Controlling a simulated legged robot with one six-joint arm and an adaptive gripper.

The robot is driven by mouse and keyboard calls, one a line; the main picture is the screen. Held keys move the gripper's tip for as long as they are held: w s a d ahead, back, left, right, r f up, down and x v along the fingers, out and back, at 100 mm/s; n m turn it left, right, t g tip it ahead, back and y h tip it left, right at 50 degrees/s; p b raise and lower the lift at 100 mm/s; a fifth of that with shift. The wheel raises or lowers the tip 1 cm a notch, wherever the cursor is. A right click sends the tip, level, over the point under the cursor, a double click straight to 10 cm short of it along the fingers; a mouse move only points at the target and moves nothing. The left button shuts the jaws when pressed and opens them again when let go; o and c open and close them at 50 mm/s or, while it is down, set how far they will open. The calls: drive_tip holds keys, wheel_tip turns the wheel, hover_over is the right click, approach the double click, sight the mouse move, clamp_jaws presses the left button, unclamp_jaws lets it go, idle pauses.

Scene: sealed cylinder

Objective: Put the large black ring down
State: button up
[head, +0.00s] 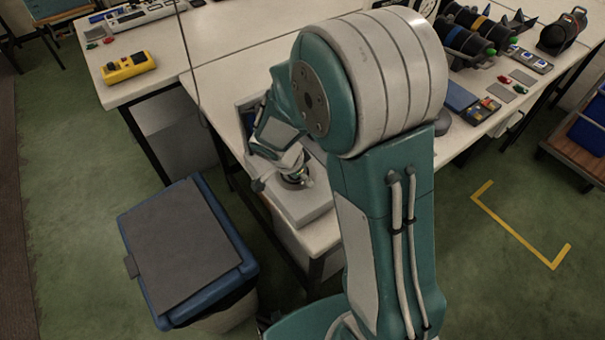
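My gripper (283,175) is small in the head view, pointing down over a pale box-like stand (304,207) at the table's near corner. A small dark round part shows right at the fingertips, close above the stand. I cannot tell whether it is the large black ring or part of a fitting. The fingers are too small and too covered to show whether they are open or shut. My own arm hides much of the table behind and right of the gripper.
A blue bin (245,262) with a dark flat lid stands on the floor at the left, close to the table (232,75). A yellow device (127,67) lies at the table's left.

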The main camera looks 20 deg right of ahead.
drive_tip(key=v, duration=1.2)
drive_tip(key=s+d+r+n+t+y, duration=0.2)
drive_tip(key=s+r+n, duration=0.3)
drive_tip(key=s+n, duration=0.2)
drive_tip(key=s+d+r+n+t+y, duration=0.2)
drive_tip(key=s+r+n, duration=0.4)
drive_tip(key=s, duration=0.3)
drive_tip(key=shift+d+r+n, duration=0.2)
drive_tip(key=shift+r+n, duration=0.05)
drive_tip(key=shift+n, duration=0.45)
drive_tip(key=shift+s, duration=0.1)
idle(1.4)
